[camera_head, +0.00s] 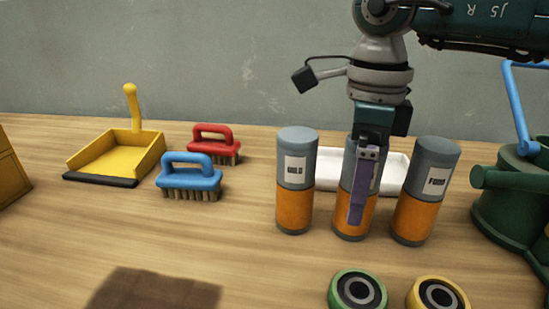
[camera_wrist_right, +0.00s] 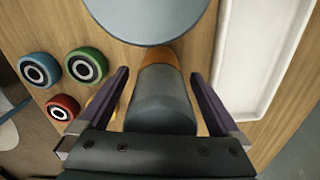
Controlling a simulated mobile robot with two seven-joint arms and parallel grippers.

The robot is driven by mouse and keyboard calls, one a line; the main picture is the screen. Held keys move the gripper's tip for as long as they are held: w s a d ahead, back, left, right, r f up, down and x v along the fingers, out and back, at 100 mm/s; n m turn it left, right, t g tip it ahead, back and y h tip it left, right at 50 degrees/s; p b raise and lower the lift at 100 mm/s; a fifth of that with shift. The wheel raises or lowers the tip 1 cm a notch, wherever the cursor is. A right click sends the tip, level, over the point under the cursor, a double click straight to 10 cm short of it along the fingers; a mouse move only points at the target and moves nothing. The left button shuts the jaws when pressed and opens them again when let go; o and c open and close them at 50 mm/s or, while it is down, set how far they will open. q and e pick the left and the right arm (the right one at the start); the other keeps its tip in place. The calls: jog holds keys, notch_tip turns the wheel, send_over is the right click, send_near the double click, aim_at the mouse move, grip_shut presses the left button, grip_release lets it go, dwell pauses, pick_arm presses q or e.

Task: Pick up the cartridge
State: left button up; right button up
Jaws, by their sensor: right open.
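Three upright cartridges with grey tops and orange lower halves stand in a row in the head view: a left one (camera_head: 295,180), a middle one (camera_head: 345,205) and a right one (camera_head: 422,195). The outer two show white labels whose lettering is hard to read. My right gripper (camera_head: 358,195) points down at the middle cartridge, with one purple finger in front of it; the other finger is hidden. In the right wrist view, the open fingers (camera_wrist_right: 160,75) stand on either side of a cartridge (camera_wrist_right: 160,108), with gaps visible. My left gripper is not in view.
A white tray (camera_head: 400,163) lies behind the cartridges. Rings, green (camera_head: 345,277) and yellow (camera_head: 425,283), lie in front. A dark green vessel (camera_head: 508,210) stands right. Blue (camera_head: 190,177) and red (camera_head: 213,146) brushes and a yellow dustpan (camera_head: 115,157) are left.

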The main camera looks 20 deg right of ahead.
jog(key=shift+f, duration=0.35)
jog(key=shift+c, duration=0.3)
grip_shut()
